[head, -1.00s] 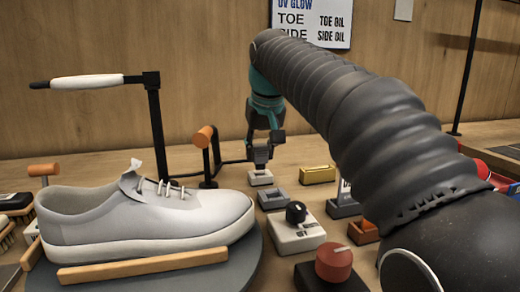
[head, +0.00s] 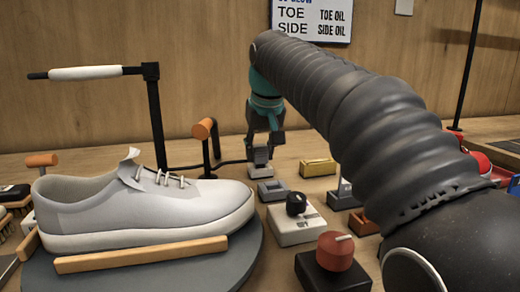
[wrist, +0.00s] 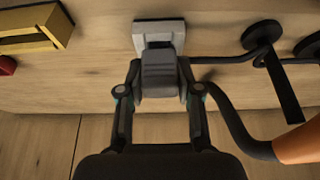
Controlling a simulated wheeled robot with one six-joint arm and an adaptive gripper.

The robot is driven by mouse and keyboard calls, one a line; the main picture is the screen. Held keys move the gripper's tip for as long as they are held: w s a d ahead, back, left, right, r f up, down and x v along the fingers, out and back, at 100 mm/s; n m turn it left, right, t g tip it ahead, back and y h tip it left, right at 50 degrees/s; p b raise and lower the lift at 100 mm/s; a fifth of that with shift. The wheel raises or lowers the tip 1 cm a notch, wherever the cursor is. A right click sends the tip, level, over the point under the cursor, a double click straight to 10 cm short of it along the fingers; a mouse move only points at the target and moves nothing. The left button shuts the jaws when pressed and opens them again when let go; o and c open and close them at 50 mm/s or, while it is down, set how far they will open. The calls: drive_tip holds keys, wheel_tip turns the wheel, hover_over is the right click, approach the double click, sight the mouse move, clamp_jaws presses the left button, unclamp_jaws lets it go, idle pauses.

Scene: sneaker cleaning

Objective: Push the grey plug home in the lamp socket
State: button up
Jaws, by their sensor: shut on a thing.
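The grey plug (wrist: 160,72) is between my gripper's fingers (wrist: 158,92). In the head view the grey plug (head: 260,155) shows below my gripper (head: 263,140), which points down behind the shoe. The pale lamp socket (wrist: 150,28) is directly beyond the plug in the wrist view, and the plug covers part of its face. In the head view the socket (head: 259,171) sits on the table right under the plug. The plug's lower end meets or overlaps the socket; I cannot tell how deep it sits.
A dark cord runs beside the socket towards a stand with an orange handle (head: 203,129). A grey block (head: 271,190), a yellow block (head: 318,167) and a dial box (head: 292,222) stand nearby. A white sneaker (head: 140,205) is at the left.

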drive_tip(key=shift+f, duration=0.4)
drive_tip(key=o, duration=1.1)
drive_tip(key=shift+o, duration=0.2)
drive_tip(key=shift+r, duration=0.1)
drive_tip(key=v, duration=1.2)
